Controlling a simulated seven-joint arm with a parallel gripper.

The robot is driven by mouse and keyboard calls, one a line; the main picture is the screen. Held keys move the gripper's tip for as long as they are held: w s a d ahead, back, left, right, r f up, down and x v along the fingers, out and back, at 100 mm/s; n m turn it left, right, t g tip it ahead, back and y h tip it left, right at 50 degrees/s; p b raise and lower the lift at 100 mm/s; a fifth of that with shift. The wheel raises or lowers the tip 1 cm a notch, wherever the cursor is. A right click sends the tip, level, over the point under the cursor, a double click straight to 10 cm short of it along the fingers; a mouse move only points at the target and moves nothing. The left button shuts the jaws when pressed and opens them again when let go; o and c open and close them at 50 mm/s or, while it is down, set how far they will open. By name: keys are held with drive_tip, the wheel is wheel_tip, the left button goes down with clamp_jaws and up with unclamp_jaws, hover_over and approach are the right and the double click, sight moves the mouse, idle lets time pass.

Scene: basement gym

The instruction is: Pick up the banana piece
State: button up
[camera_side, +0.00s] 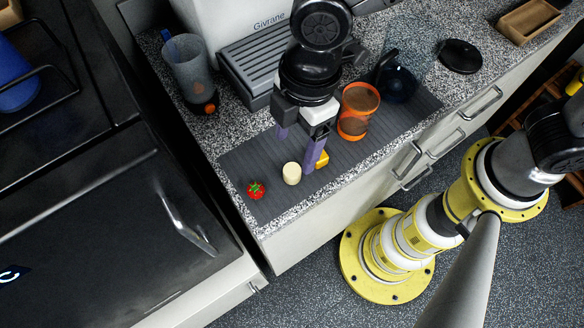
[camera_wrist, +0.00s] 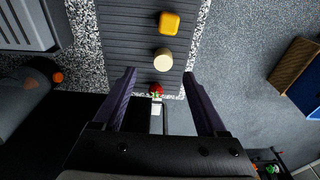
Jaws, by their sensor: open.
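The banana piece (camera_side: 292,173) is a short cream cylinder standing on the grey ribbed mat (camera_side: 240,163). It also shows in the wrist view (camera_wrist: 163,60), just past the fingertips and roughly between their lines. My gripper (camera_side: 296,154) has two purple fingers, spread apart and empty, pointing down over the mat. In the wrist view the gripper (camera_wrist: 159,73) shows a wide gap. The side view shows one finger close to the banana piece; I cannot tell its exact height above the mat.
A yellow piece (camera_side: 323,160) and a red fruit (camera_side: 256,190) lie on either side of the banana piece. An orange-rimmed jar (camera_side: 358,112), a dark blue pitcher (camera_side: 398,82), a coffee machine (camera_side: 250,66) and a grey cup (camera_side: 189,72) stand around.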

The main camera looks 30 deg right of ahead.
sight(293, 169)
drive_tip(key=shift+s+a+f, duration=0.1)
drive_tip(key=shift+a+f, duration=0.05)
drive_tip(key=shift+f, duration=1)
drive_tip(key=shift+s+a+f, duration=0.1)
drive_tip(key=shift+a+f, duration=0.05)
drive_tip(key=shift+f, duration=0.95)
drive_tip(key=shift+s+a+f, duration=0.1)
drive_tip(key=shift+a+f, duration=0.05)
drive_tip(key=shift+f, duration=1)
drive_tip(key=shift+c, duration=0.2)
clamp_jaws()
